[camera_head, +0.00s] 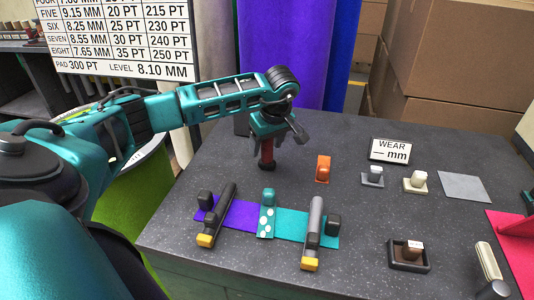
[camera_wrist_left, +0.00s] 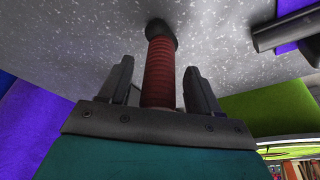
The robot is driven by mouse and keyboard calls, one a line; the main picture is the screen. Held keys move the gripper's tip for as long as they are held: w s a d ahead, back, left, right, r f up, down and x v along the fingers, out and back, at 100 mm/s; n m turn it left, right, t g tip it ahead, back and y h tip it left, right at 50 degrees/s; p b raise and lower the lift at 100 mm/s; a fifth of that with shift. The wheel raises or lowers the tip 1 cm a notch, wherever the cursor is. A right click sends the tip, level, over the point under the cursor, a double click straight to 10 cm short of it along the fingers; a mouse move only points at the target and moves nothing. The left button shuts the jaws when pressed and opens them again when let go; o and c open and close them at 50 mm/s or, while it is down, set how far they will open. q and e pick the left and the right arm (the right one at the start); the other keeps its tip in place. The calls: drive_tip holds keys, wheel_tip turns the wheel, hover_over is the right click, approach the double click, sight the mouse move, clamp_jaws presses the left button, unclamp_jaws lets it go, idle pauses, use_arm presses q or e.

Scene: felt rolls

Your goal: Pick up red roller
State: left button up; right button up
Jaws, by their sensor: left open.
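The red roller (camera_head: 266,152) stands upright on the dark speckled table, towards its back left edge. It has a ridged red body and a black end. My left gripper (camera_head: 268,132) is over it from above and hides its upper part. In the left wrist view, the red roller (camera_wrist_left: 158,72) lies between the two fingers of my left gripper (camera_wrist_left: 159,84). The fingers are open, with a gap showing on each side of the roller. My right gripper does not show.
An orange block (camera_head: 323,168) stands right of the roller. In front lie a purple strip (camera_head: 231,218), a teal strip (camera_head: 290,226) and two dark yellow-tipped tools. A WEAR sign (camera_head: 390,150), small blocks and a dark tray (camera_head: 409,266) are on the right. Cardboard boxes (camera_head: 450,60) stand behind.

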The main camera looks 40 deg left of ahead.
use_arm(q)
drive_tip(key=shift+w+a+f, duration=0.1)
drive_tip(key=shift+a+f, duration=0.1)
drive_tip(key=shift+f, duration=0.5)
drive_tip(key=shift+c, duration=0.4)
clamp_jaws()
